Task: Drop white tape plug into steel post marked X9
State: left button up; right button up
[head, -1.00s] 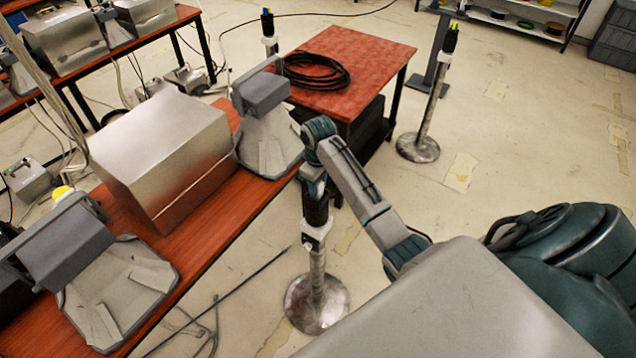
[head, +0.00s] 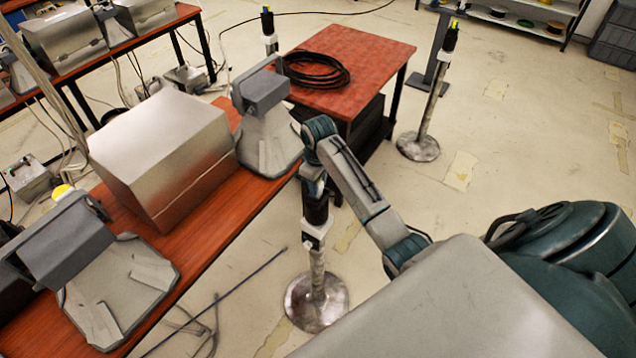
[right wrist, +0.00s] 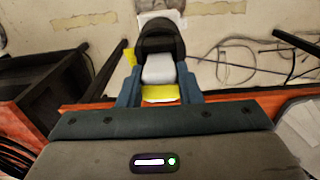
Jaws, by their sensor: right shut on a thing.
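My right gripper (head: 314,186) points down just above the black top (head: 316,208) of the nearest steel post (head: 316,290). In the right wrist view, its blue fingers (right wrist: 160,90) are shut on a white plug (right wrist: 160,68) with a yellow end. The plug's far end meets the dark post top (right wrist: 160,38); I cannot tell whether it is inside. The fingers mostly hide the plug in the head view. No X9 mark is readable. My left gripper is not in view.
Two other posts stand at the back (head: 268,30) and right (head: 430,95). A red table (head: 375,60) carries a black cable coil (head: 318,72). Cables lie on the floor.

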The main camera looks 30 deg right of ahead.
jog(key=shift+r, duration=0.2)
jog(key=shift+r, duration=0.4)
jog(key=shift+f, duration=0.5)
dwell(1.6)
jog(key=shift+r, duration=0.65)
jog(key=shift+f, duration=0.8)
dwell(0.5)
jog(key=o, duration=0.7)
jog(key=shift+r, duration=0.1)
